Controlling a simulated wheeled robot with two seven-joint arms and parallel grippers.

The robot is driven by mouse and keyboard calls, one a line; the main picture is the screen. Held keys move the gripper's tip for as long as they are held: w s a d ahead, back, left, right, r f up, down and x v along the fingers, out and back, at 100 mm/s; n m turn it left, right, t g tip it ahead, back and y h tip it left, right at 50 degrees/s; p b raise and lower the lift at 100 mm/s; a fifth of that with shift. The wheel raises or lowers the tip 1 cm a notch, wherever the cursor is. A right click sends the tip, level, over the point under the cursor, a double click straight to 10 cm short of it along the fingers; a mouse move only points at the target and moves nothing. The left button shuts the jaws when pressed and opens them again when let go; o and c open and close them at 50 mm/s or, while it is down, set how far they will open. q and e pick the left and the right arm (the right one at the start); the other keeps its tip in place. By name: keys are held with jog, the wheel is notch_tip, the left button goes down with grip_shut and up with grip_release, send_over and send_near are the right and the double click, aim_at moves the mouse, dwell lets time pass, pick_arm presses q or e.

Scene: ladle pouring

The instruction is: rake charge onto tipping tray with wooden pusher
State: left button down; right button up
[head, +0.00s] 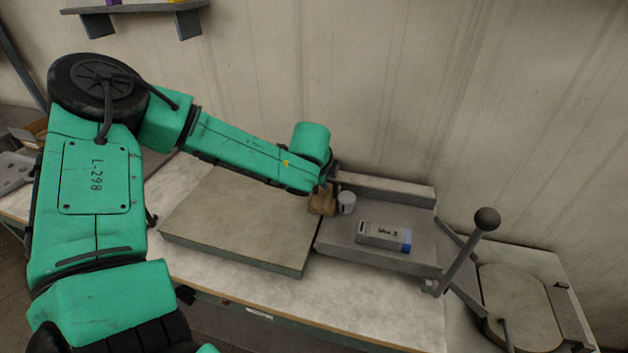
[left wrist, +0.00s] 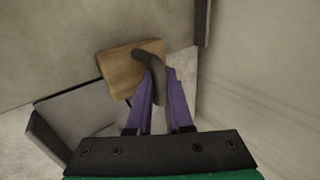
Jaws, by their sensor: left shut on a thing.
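My left gripper (head: 327,184) is shut on the dark curved handle of the wooden pusher (head: 321,201). In the left wrist view, the purple fingers (left wrist: 158,78) close around the handle, and the pusher's brown block (left wrist: 122,72) shows beyond them. In the head view the block is at the seam between the beige slab and the grey tipping tray (head: 340,241). A small pale cylinder (head: 347,203) is just right of the block, near the tray's left edge; I cannot tell whether they touch. A grey block with a blue end (head: 383,236) lies on the tray. My right gripper is not in view.
The beige slab (head: 235,222) left of the tray is bare. A raised grey wall (head: 385,188) runs along the tray's back. A lever with a dark ball knob (head: 487,219) rises at the tray's right, before a rounded vessel (head: 520,305). The wall stands close behind.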

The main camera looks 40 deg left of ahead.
pick_arm(q)
jog(key=d, duration=0.1)
jog(key=w+d, duration=0.1)
jog(key=d, duration=0.1)
jog(key=shift+w+d+b, duration=0.1)
jog(key=shift+d+b, duration=0.1)
jog(key=shift+b, duration=0.15)
jog(key=d, duration=0.2)
jog(key=w+d, duration=0.1)
jog(key=d, duration=0.1)
jog(key=w+d, duration=0.1)
jog(key=d, duration=0.1)
jog(key=shift+w+d, duration=0.1)
jog(key=shift+d, duration=0.05)
jog(key=shift+a+r, duration=0.1)
jog(key=shift+a, duration=0.4)
notch_tip(320, 180, up, 7)
jog(key=s+a+p, duration=0.1)
jog(key=p, duration=0.5)
jog(key=shift+a, duration=0.35)
